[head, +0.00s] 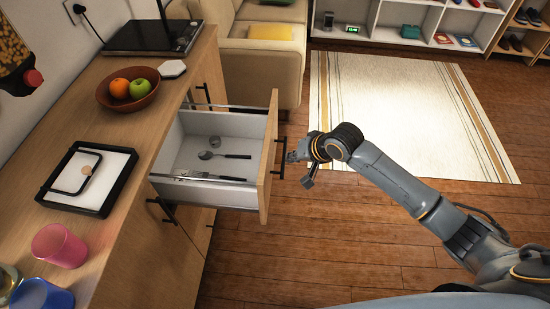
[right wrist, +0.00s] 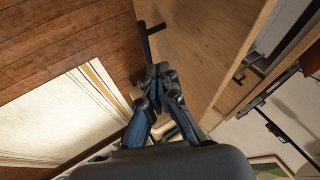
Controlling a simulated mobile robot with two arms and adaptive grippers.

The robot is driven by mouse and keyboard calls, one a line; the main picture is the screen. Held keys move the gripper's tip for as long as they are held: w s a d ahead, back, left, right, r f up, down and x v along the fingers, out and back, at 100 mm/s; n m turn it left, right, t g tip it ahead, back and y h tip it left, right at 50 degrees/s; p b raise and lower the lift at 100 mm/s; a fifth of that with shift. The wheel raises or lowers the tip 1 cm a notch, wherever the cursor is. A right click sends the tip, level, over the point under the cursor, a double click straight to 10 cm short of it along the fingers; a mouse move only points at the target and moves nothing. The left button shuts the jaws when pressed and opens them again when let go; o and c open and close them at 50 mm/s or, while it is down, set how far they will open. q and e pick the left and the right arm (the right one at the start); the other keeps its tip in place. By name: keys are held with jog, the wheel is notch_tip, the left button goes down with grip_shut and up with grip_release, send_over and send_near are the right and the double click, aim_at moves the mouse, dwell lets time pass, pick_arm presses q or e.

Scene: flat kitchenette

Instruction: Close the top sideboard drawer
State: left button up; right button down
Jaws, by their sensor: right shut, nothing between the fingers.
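The top sideboard drawer (head: 215,155) stands pulled out from the wooden sideboard (head: 120,215), with a white inside and a wooden front (head: 268,160). In it lie a spoon (head: 222,155), a fork (head: 200,175) and a small round grey item (head: 215,142). My right gripper (head: 291,157) is shut and empty, at the outer face of the drawer front beside its dark bar handle (head: 281,157). In the right wrist view its fingers (right wrist: 157,72) are together near the handle (right wrist: 148,35); whether they touch it I cannot tell. My left gripper is not in view.
A sofa (head: 262,65) stands behind the drawer. The wooden floor is clear around a striped rug (head: 405,110).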

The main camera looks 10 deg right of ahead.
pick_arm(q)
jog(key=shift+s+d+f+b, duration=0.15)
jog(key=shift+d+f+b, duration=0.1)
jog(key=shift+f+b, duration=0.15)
pick_arm(e)
jog(key=x, duration=0.9)
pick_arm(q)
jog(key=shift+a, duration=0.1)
pick_arm(e)
jog(key=shift+d, duration=0.1)
